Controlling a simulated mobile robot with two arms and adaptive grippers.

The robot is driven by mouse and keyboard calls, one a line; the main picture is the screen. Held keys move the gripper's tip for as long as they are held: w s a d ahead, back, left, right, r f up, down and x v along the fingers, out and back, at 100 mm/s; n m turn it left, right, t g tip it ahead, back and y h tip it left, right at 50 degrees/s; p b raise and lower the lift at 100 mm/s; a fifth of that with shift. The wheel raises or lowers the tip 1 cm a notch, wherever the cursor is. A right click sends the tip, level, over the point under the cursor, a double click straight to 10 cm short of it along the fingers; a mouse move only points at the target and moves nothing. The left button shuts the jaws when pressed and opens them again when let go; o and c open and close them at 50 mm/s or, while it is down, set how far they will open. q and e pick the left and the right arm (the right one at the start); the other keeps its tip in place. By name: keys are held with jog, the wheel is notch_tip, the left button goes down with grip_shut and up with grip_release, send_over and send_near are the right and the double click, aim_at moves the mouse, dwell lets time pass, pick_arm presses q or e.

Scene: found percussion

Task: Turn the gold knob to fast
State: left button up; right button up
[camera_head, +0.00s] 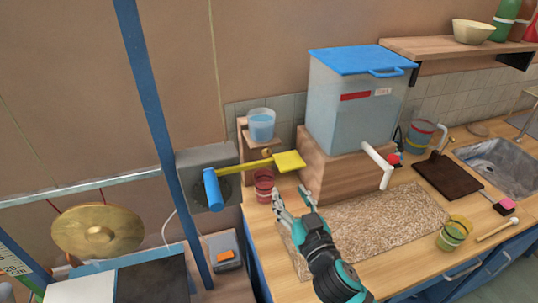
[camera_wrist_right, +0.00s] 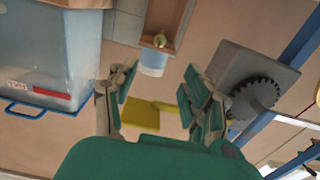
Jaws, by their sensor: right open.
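The small gold knob (camera_head: 266,153) sits on the front of a wooden stand (camera_head: 243,140), below a shelf that bears a blue cup of water (camera_head: 262,125). In the right wrist view the gold knob (camera_wrist_right: 159,41) lies beyond my fingertips, between them in the picture. My right gripper (camera_head: 291,193) is open and empty over the counter, lower and to the right of the knob, apart from it. It also shows in the right wrist view (camera_wrist_right: 158,78). No fast or slow marking can be read. My left gripper is not in view.
A yellow paddle (camera_head: 289,161) on an arm from a grey geared box (camera_head: 207,158) reaches across just below the knob. A red cup (camera_head: 264,183) stands under it. A blue-lidded water tank (camera_head: 350,110) with a white spout (camera_head: 380,165) stands right.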

aim_at(267, 153)
jog(key=p+x, duration=0.2)
jog(key=x, duration=1.3)
jog(key=shift+w+a, duration=0.2)
jog(key=shift+w, duration=0.45)
jog(key=shift+c, duration=0.4)
grip_shut()
jog(key=shift+f, duration=0.1)
